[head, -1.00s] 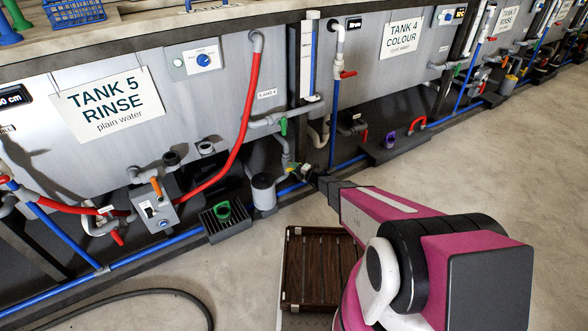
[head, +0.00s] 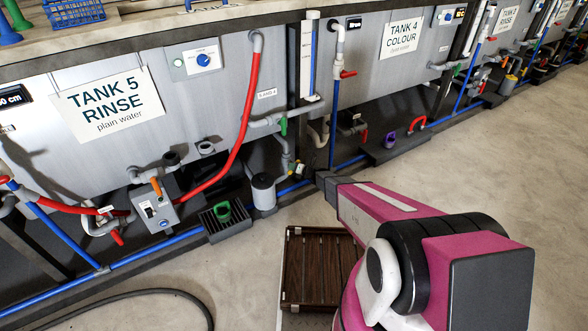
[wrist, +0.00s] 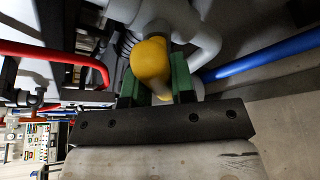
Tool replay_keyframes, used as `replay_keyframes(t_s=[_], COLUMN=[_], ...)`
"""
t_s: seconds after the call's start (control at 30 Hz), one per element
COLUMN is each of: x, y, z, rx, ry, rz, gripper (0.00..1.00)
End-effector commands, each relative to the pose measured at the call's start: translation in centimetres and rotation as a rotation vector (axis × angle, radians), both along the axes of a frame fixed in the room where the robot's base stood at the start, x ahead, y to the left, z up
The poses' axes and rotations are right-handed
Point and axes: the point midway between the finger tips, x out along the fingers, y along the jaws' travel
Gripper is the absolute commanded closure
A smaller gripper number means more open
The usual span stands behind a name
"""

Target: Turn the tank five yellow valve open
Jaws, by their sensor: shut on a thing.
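The yellow valve handle (wrist: 152,60) is in the upper middle of the wrist view, on a grey pipe fitting. My gripper (wrist: 156,82) has one green finger on each side of the handle and is shut on it. The handle's lower end reaches down between the fingers. In the head view, my gripper (head: 304,178) is low in front of the tank wall, beside the grey pipes to the right of the tank five sign (head: 108,105). The valve is small and mostly hidden there.
A red hose (head: 246,110) and a grey cylinder (head: 263,192) are left of my gripper. A blue pipe (head: 334,125) rises behind it, and a blue pipe (wrist: 265,62) runs right in the wrist view. A brown slatted board (head: 312,268) lies on the floor.

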Motion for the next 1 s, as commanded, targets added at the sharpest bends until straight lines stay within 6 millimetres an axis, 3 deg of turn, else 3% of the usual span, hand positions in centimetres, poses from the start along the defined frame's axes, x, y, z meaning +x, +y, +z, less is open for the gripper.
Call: replay_keyframes(t_s=[0.6,1.0], x=[-0.08,-0.04], y=[0.00,0.01], z=[0.00,-0.07], rx=[-0.464,-0.633], ry=[-0.312,-0.425], rz=[0.000,0.000], gripper=[1.00,1.00])
